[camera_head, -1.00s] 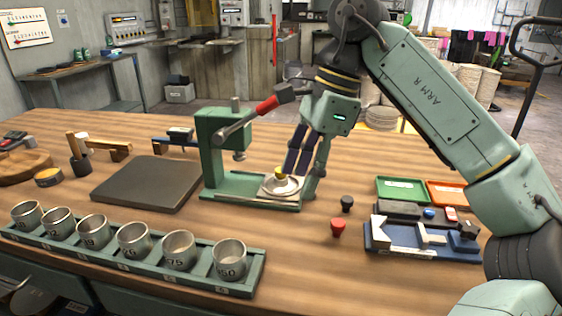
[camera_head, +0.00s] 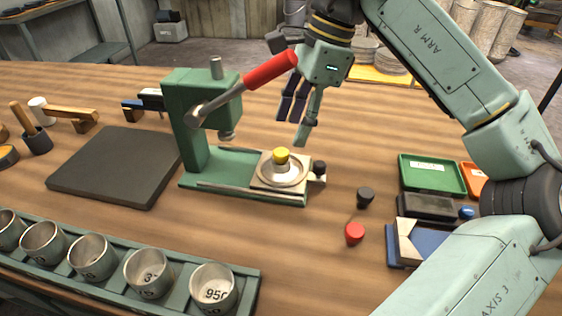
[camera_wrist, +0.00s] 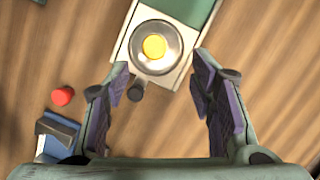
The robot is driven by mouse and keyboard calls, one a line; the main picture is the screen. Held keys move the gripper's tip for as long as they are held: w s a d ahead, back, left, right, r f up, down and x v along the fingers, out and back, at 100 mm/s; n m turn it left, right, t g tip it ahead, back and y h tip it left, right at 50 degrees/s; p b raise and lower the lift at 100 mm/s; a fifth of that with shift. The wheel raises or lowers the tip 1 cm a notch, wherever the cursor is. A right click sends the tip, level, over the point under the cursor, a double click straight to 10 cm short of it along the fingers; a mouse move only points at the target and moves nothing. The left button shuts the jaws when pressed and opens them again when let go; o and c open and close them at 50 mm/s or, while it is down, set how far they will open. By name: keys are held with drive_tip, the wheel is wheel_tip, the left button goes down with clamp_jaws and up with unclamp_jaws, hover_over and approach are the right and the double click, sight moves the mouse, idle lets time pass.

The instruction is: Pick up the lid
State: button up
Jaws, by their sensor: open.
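The lid, a round pale metal disc with a yellow knob (camera_head: 281,157), sits on the square plate at the right end of the green press base. In the wrist view the lid (camera_wrist: 156,47) lies near the top centre, beyond the fingertips. My gripper (camera_head: 293,128) is open and empty, above and slightly right of the lid in the head view. In the wrist view my gripper (camera_wrist: 162,66) has its fingers spread wide with nothing between them. I cannot tell whether the lid rests on a bowl.
The green press (camera_head: 190,130) with its red-handled lever (camera_head: 270,70) stands beside the lid. A black knob (camera_head: 365,196) and a red knob (camera_head: 355,233) are to the right. Numbered metal cups (camera_head: 213,289) line the front; a dark slab (camera_head: 117,168) lies left.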

sight(284, 151)
drive_tip(key=shift+x, duration=0.85)
drive_tip(key=x, duration=0.2)
drive_tip(key=p+x, duration=0.1)
drive_tip(key=x, duration=0.1)
drive_tip(key=shift+s+a+p, duration=0.1)
drive_tip(key=shift+s+p, duration=0.2)
drive_tip(key=shift+s, duration=0.1)
drive_tip(key=shift+a+f, duration=0.15)
drive_tip(key=shift+f, duration=0.35)
drive_tip(key=shift+c, duration=0.5)
clamp_jaws()
